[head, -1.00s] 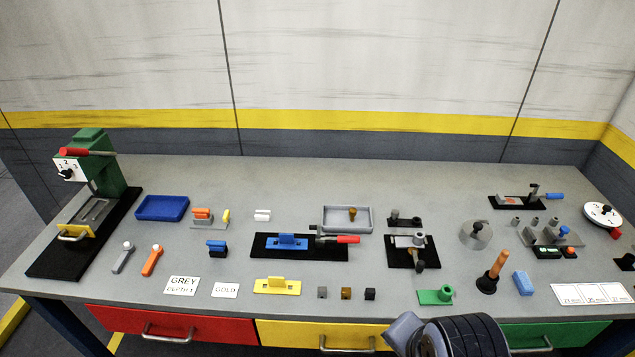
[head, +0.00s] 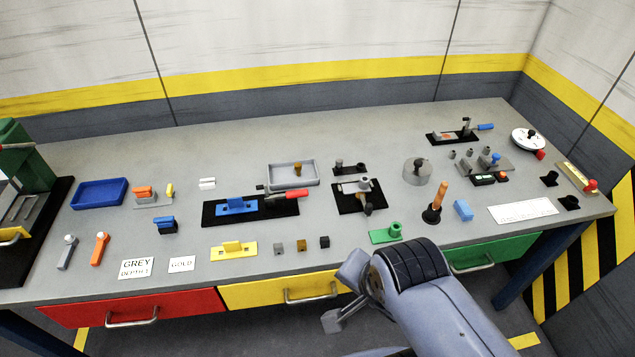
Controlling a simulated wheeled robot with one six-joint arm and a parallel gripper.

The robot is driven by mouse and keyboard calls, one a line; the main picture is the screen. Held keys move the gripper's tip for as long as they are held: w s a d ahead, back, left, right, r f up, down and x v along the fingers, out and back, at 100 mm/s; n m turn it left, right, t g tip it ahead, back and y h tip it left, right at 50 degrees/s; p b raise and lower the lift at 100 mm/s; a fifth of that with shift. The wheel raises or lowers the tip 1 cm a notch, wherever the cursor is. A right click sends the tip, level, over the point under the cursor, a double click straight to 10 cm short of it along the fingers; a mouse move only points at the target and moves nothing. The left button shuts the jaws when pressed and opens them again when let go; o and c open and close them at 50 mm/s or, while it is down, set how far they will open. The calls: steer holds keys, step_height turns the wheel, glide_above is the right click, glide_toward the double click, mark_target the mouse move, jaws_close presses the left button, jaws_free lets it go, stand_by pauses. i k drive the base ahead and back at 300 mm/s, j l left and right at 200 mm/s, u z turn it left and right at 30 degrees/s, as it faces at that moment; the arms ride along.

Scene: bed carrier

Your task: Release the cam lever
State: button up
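Several lever-like fixtures stand on the grey bench, and I cannot tell for sure which is the cam lever. A black plate with a grey block and a short dark lever (head: 366,207) stands at the middle. A red-handled clamp (head: 290,194) lies on a black base with a blue block (head: 237,205) left of it. A blue-handled clamp (head: 484,127) is on a black plate at the back right. My gripper (head: 332,321) shows only in part, small, past the bench's front edge beside my arm, apart from all of these. Its finger opening is not clear.
My arm covers part of the front edge and drawers. A grey tray (head: 292,175) and a round grey weight (head: 417,171) are behind. The back strip is mostly clear.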

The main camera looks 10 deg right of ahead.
mark_target(368, 208)
steer(key=i+l+u, duration=0.15)
steer(key=l, duration=0.25)
steer(key=i+l+u, duration=0.2)
steer(key=l, duration=0.15)
steer(key=i+l+u, duration=0.15)
steer(key=l, duration=0.3)
steer(key=k+j, duration=0.05)
